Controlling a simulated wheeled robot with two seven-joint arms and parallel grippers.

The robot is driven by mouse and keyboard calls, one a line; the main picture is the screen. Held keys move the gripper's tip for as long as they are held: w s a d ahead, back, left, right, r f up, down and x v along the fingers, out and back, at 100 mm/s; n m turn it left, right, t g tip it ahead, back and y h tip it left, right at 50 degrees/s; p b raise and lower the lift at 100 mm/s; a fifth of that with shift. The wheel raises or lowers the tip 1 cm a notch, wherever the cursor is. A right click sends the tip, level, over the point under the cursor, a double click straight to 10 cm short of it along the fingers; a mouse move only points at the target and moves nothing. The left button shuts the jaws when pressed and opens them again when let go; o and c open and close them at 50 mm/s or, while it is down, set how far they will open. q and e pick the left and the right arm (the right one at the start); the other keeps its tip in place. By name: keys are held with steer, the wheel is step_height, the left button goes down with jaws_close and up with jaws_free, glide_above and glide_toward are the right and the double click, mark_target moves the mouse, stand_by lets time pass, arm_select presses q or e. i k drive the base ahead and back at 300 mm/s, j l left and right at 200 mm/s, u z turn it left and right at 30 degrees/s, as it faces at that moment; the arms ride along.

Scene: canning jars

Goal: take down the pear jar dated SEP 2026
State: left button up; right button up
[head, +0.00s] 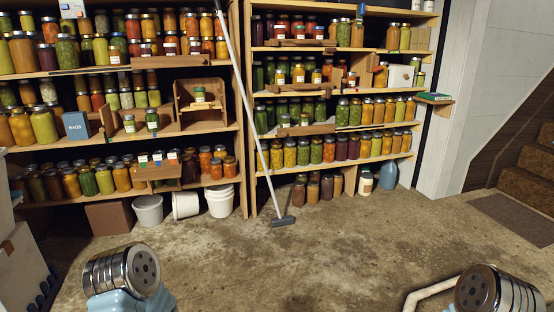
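Two wooden shelf units hold rows of filled glass jars, the left unit (110,205) and the right unit (345,50). Some jars carry small white labels, too small to read, so I cannot tell which is the pear jar dated SEP 2026. Rear jars are partly hidden by front ones. Chrome and blue parts of my own arms show at the bottom left and right; neither gripper's fingers are visible.
A broom (248,110) leans across the gap between the units, its head on the floor. White buckets (148,210), a brown box (108,217) and a blue jug (388,177) stand low down. Cartons (20,268) stack at the left. The concrete floor (330,240) is clear in the middle.

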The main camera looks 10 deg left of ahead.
mark_target(200, 95)
steer(key=i+u, duration=0.15)
steer(key=i, duration=0.55)
steer(key=i+l+u, duration=0.1)
steer(key=i, duration=0.55)
steer(key=i+l+u, duration=0.15)
steer(key=i, duration=0.55)
